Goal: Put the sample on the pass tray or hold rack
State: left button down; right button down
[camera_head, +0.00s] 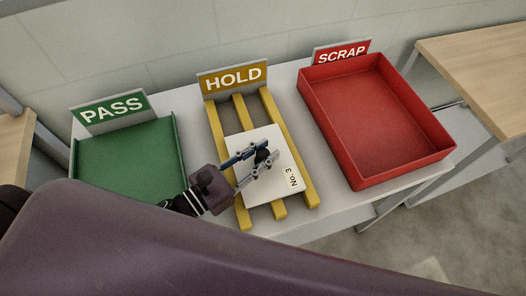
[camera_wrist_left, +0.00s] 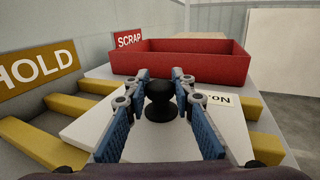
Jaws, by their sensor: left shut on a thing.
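The sample is a white square plate (camera_head: 273,186) marked "No. 3" with a black knob (camera_wrist_left: 161,98) on top. It lies across the yellow slats of the hold rack (camera_head: 273,115), roughly flat and slightly turned; I cannot tell whether it touches them. My left gripper (camera_head: 268,160) is over the plate, its blue fingers on either side of the knob and shut on it. In the left wrist view the plate (camera_wrist_left: 82,132) shows under the fingers. The green pass tray (camera_head: 128,160) stands empty to the left. My right gripper is not in view.
A red scrap bin (camera_head: 441,149) with raised walls stands empty to the right of the rack. PASS (camera_head: 111,109), HOLD (camera_head: 233,78) and SCRAP (camera_head: 342,53) signs stand along the back of the white table (camera_head: 198,118). Wooden tables flank it.

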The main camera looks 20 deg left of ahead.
pick_arm(q)
jog(key=shift+r, duration=0.1)
jog(key=shift+f, duration=0.2)
jog(key=c, duration=1.7)
grip_release()
jog(key=shift+o, duration=0.4)
jog(key=shift+r, duration=0.1)
